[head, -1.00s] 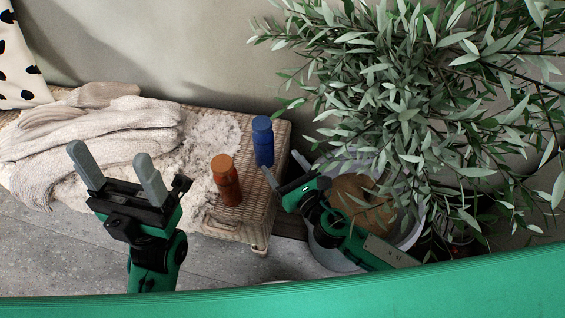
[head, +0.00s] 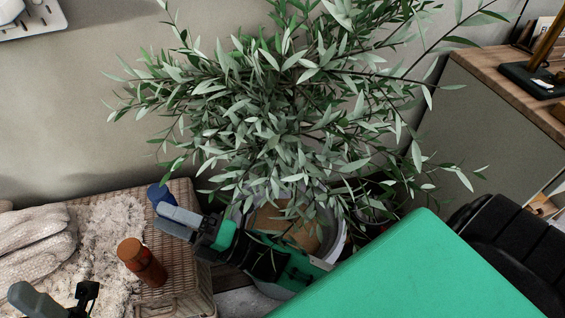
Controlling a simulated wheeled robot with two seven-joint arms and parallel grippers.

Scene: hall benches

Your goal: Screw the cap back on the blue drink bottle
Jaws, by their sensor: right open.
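The blue drink bottle (head: 159,193) stands near the back right corner of the woven bench. Only its upper part shows; my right gripper hides the rest. I cannot make out a separate cap. My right gripper (head: 160,218) is open, its grey fingers pointing left in front of the bottle. I cannot tell whether they touch it. My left gripper (head: 32,299) is cut off at the bottom left corner; one grey finger shows, well apart from the bottle.
An orange-brown bottle (head: 142,262) stands on the bench (head: 185,276), near the front. A fluffy throw (head: 108,232) and knitted cloth (head: 32,240) cover the left. A leafy plant (head: 290,110) in a pale pot (head: 338,243) rises beside my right arm. A wood-topped cabinet (head: 490,68) stands right.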

